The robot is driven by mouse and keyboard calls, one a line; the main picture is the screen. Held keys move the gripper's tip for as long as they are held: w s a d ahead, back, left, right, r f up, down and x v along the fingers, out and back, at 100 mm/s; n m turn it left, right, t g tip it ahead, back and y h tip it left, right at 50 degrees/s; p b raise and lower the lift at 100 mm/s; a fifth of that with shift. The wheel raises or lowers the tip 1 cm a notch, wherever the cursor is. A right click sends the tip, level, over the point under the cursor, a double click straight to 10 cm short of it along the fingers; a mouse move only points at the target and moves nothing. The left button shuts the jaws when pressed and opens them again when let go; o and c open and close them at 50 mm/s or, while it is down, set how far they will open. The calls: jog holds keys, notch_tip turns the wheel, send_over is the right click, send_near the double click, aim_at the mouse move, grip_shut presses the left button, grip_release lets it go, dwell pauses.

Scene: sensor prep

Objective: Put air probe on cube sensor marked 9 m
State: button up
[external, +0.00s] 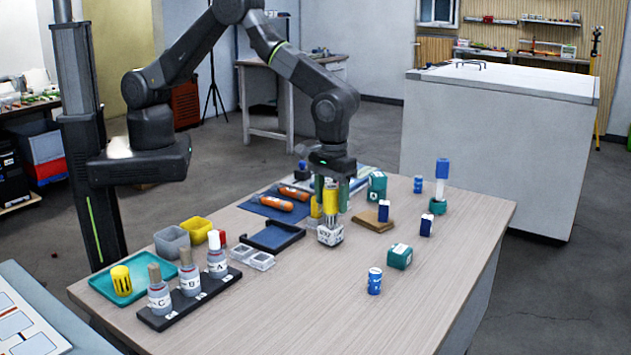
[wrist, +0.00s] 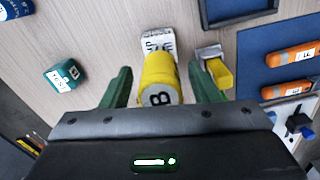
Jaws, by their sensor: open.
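A yellow probe (external: 330,199) with a metal lower part stands upright over a white cube sensor (external: 331,236) and appears to rest on it. In the wrist view the yellow probe (wrist: 160,82) shows a dark mark on its end, like an 8 or B, and the white cube (wrist: 158,42) lies just beyond it. The cube's print is too small to read surely. My gripper (external: 333,192) is open, its green fingers (wrist: 160,88) on either side of the probe with gaps. A second yellow piece with a metal part (wrist: 217,70) lies just right of the right finger.
At left are labelled bottles (external: 190,280) and a teal tray (external: 140,262). Orange pieces (external: 276,202) lie behind.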

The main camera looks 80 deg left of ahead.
aim_at(332, 187)
notch_tip(332, 187, up, 12)
jog(key=shift+r+b, duration=0.15)
jog(key=shift+b, duration=0.8)
notch_tip(332, 187, down, 13)
jog(key=shift+p, duration=0.7)
jog(key=shift+r, duration=2.25)
